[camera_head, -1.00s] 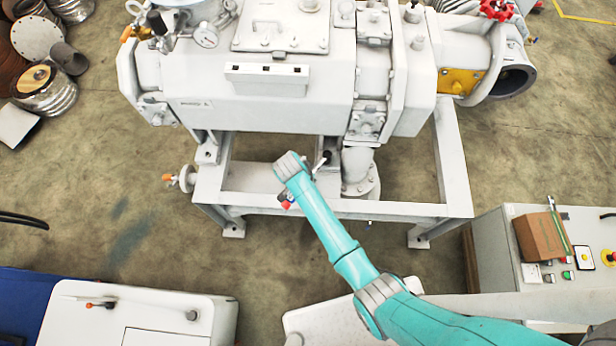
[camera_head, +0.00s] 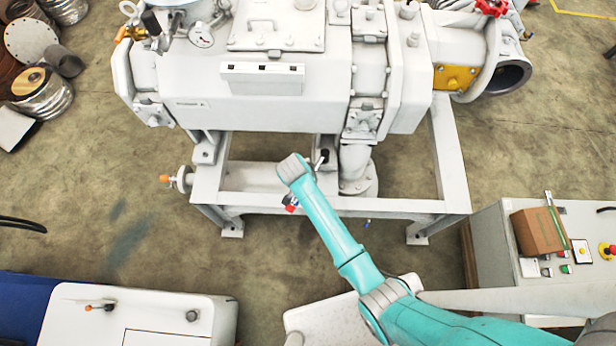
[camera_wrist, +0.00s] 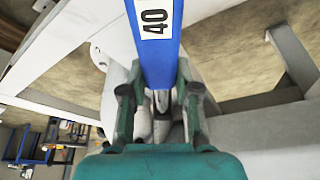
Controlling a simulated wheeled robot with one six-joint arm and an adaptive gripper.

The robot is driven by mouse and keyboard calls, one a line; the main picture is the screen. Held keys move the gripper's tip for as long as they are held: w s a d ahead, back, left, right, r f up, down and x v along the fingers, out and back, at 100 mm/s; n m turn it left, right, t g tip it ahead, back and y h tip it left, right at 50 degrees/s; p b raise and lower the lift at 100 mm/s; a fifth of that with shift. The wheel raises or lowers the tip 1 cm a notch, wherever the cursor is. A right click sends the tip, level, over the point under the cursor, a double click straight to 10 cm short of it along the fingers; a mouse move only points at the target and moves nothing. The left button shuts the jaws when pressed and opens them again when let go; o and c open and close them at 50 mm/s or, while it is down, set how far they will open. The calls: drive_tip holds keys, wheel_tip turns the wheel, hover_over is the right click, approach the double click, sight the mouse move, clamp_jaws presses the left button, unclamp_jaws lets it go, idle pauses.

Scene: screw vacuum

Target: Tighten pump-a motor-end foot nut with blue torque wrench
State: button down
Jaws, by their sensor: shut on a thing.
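The blue torque wrench (camera_wrist: 158,58) shows in the wrist view with a white label reading 40. My gripper (camera_wrist: 160,105) is shut on it, with a finger on either side of the blue handle. In the head view my gripper is mostly hidden by my teal arm, over the front rail of the pump frame. A small blue and red bit (camera_head: 291,207) shows beside the arm there. The white pump (camera_head: 285,105) stands on its frame behind. The foot nut is not clearly visible in either view, nor is the wrench's working end.
The white frame's front rail (camera_head: 400,206) runs close to my arm. A vertical pipe with a flange (camera_head: 357,170) stands just right of my wrist. A grey control cabinet (camera_head: 492,235) with a cardboard box (camera_head: 538,232) is at right. A white cabinet (camera_head: 150,305) is at lower left.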

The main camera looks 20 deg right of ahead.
drive_tip(key=shift+w+r, duration=0.1)
drive_tip(key=shift+r, duration=2.2)
